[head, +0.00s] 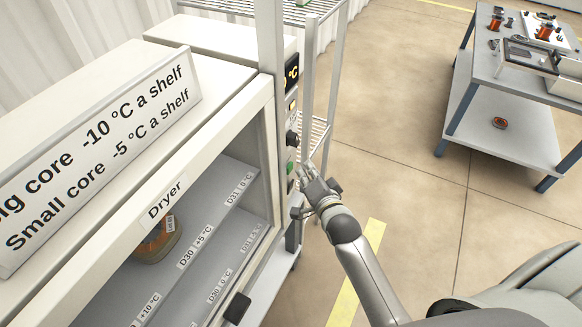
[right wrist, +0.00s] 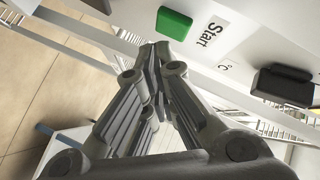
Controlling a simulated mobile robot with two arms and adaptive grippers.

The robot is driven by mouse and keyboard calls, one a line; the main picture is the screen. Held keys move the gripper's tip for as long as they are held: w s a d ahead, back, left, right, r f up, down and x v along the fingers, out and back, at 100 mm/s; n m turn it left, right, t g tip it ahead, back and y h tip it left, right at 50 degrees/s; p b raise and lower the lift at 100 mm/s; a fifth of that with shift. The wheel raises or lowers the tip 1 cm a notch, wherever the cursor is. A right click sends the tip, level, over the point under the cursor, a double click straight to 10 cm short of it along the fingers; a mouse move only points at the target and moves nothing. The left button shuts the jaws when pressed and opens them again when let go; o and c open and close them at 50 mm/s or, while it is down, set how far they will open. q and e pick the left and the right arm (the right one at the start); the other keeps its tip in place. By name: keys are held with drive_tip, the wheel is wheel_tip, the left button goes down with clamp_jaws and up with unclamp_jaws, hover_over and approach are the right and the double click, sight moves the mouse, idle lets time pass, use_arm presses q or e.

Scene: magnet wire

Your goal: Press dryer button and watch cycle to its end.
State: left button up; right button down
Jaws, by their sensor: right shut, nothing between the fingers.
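The dryer (head: 215,110) fills the left of the head view, with a narrow control panel on its right side. A display (head: 292,72) with lit yellow characters ending in °C sits high on the panel; its number is not readable. The green button (head: 290,167) is lower on the panel. In the right wrist view the green button (right wrist: 173,23) is beside the label "Start". My right gripper (head: 304,170) is shut and empty, its fingertips (right wrist: 155,55) close to the button. A small gap shows in the wrist view, but I cannot tell the exact distance. My left gripper is out of view.
A coil (head: 158,240) sits on a labelled shelf inside the dryer. A sign (head: 100,150) stands on top. A black knob (head: 292,138) is above the green button. A wire rack (head: 318,125) stands behind. A grey workbench (head: 510,130) is at the far right, with open floor between.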

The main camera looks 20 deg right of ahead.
drive_tip(key=s+d+p, duration=0.1)
drive_tip(key=s, duration=0.1)
drive_tip(key=s+d+p, duration=0.1)
drive_tip(key=d, duration=0.1)
drive_tip(key=shift+s+d, duration=0.2)
drive_tip(key=shift+s, duration=0.15)
idle(0.5)
drive_tip(key=s+a+f+n+g, duration=0.1)
drive_tip(key=s+f+n+g, duration=0.1)
drive_tip(key=s+f, duration=0.5)
drive_tip(key=s+a+f+n+g+y, duration=0.1)
drive_tip(key=s+a+f+n+g, duration=0.15)
drive_tip(key=f, duration=0.95)
drive_tip(key=s+f+n+g, duration=0.25)
drive_tip(key=s+f, duration=0.25)
drive_tip(key=f, duration=0.4)
drive_tip(key=s+f+n+g, duration=0.2)
drive_tip(key=s+f, duration=0.3)
drive_tip(key=s, duration=0.4)
drive_tip(key=s+f+n+g, duration=0.3)
drive_tip(key=s+f, duration=0.2)
drive_tip(key=s, duration=0.5)
drive_tip(key=s+f+n+g, duration=0.2)
drive_tip(key=s+f, duration=0.3)
drive_tip(key=s, duration=0.5)
drive_tip(key=shift+s+a+f+n, duration=0.15)
drive_tip(key=shift+s+a+n, duration=0.1)
drive_tip(key=shift+a+n, duration=0.15)
